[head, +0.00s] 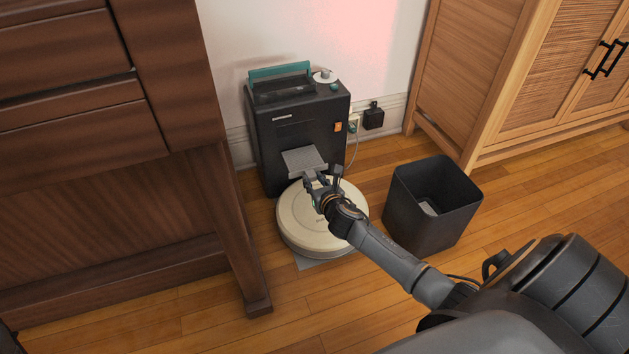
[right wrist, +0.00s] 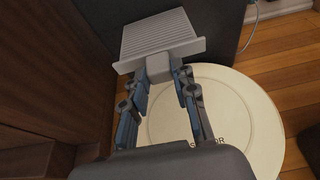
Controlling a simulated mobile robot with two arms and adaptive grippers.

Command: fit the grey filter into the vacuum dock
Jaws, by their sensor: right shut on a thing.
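The grey filter (head: 304,160) is a flat ribbed panel with a front flange and a small tab; it fills the upper part of the right wrist view (right wrist: 158,35). My right gripper (head: 321,180) is shut on the filter's tab, above the robot vacuum. The vacuum dock (head: 293,125) is a dark upright box with a teal handle and an orange button. The filter is in front of the dock's lower front. I cannot tell whether the filter touches the dock or has entered it, and its opening is hidden. My left gripper is not in view.
A round cream robot vacuum (head: 293,222) sits on the floor before the dock. A black bin (head: 412,215) with something pale inside stands to the right. A dark wooden cabinet (head: 180,215) is close on the left. A light wooden cabinet (head: 470,75) stands at the right.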

